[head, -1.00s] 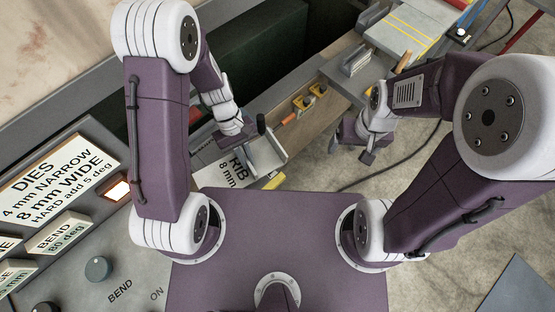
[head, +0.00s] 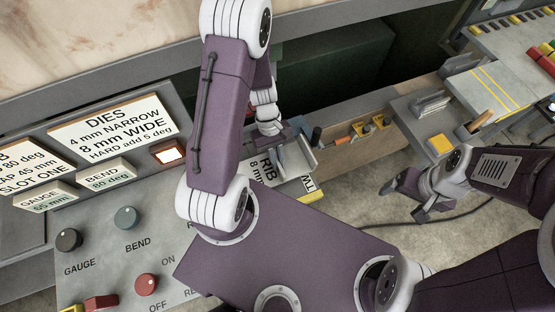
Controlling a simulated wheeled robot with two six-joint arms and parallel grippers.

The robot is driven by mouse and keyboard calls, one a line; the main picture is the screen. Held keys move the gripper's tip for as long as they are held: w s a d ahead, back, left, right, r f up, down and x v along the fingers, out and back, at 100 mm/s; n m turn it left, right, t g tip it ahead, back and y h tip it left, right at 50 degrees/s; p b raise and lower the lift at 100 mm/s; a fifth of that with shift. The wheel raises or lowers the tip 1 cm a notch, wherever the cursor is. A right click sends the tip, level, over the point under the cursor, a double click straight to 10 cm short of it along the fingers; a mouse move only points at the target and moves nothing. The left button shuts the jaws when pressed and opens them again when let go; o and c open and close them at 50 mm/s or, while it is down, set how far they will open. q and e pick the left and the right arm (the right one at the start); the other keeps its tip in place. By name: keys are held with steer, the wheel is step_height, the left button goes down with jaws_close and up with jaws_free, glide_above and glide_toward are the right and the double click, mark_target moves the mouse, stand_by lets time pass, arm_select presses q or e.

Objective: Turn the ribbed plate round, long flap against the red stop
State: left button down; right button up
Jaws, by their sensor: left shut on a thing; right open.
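My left gripper (head: 279,137) is at the bench below the dark opening, partly hidden by its own wrist. It is shut on a light grey bent metal plate (head: 297,158), which I take to be the ribbed plate. The plate stands beside a white card reading RIB 8 mm (head: 266,171). Its ribs and which flap is longer are too small to tell. My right gripper (head: 408,197) is open and empty over the floor, right of the bench and well apart from the plate. I cannot make out a red stop.
A control panel with knobs (head: 126,217) and label plates (head: 110,122) fills the left. A grey table with yellow lines (head: 500,88) and a black cable (head: 450,222) are at the right.

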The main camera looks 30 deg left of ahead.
arm_select(q)
steer(key=shift+f+b, duration=1.5)
steer(key=shift+f, duration=0.5)
steer(key=c, duration=1.4)
jaws_free()
steer(key=shift+c, duration=0.2)
steer(key=v, duration=0.9)
steer(key=shift+r, duration=0.1)
